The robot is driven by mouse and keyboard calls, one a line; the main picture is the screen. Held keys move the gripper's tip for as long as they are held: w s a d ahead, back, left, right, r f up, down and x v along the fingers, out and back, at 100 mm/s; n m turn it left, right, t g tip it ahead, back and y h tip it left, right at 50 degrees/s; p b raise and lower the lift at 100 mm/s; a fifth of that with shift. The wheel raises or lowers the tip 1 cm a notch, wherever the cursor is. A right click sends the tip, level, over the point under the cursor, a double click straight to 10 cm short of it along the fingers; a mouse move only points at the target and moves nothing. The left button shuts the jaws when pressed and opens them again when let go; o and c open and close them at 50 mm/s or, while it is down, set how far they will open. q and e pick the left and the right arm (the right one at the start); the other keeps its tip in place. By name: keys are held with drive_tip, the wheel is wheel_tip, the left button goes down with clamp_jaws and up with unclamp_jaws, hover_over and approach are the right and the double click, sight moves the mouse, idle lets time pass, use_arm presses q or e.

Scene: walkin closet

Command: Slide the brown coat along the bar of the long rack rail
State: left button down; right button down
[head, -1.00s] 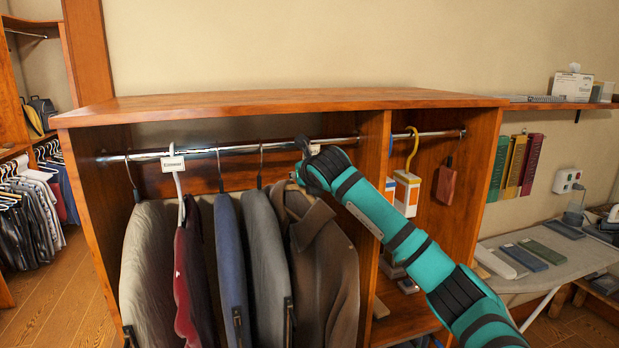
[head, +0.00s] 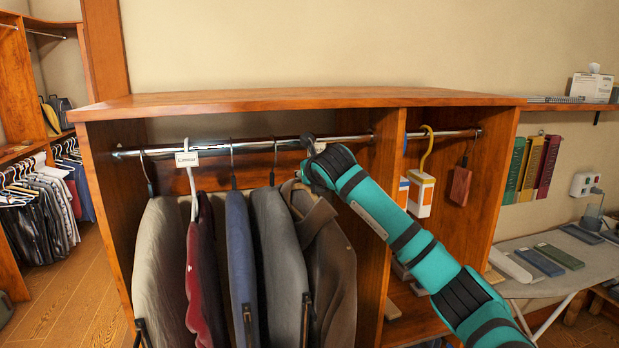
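The brown coat (head: 328,265) hangs at the right end of the row on the long rack rail (head: 255,144), close against a grey jacket (head: 278,255). My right gripper (head: 308,142) is at the rail, just above the coat's collar, where the coat's hanger hook would be. The teal arm hides the hook and most of the fingers, so I cannot tell whether they are shut on it. My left gripper is out of view.
A blue jacket (head: 240,250), a dark red garment (head: 200,270) and another grey jacket (head: 160,265) hang further left. A white label (head: 187,159) sits at the rail. A wooden divider (head: 392,180) stands right of the coat, with free rail between.

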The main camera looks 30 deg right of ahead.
drive_tip(key=shift+a+f+b, duration=0.25)
drive_tip(key=shift+f+b, duration=0.05)
drive_tip(key=shift+b, duration=0.2)
idle(0.3)
drive_tip(key=c, duration=2)
unclamp_jaws()
drive_tip(key=o, duration=0.6)
drive_tip(key=shift+w+a+r, duration=0.1)
drive_tip(key=shift+a, duration=0.05)
drive_tip(key=shift+d+f, duration=0.25)
drive_tip(key=shift+f, duration=0.15)
drive_tip(key=v, duration=1.2)
drive_tip(key=shift+r, duration=0.35)
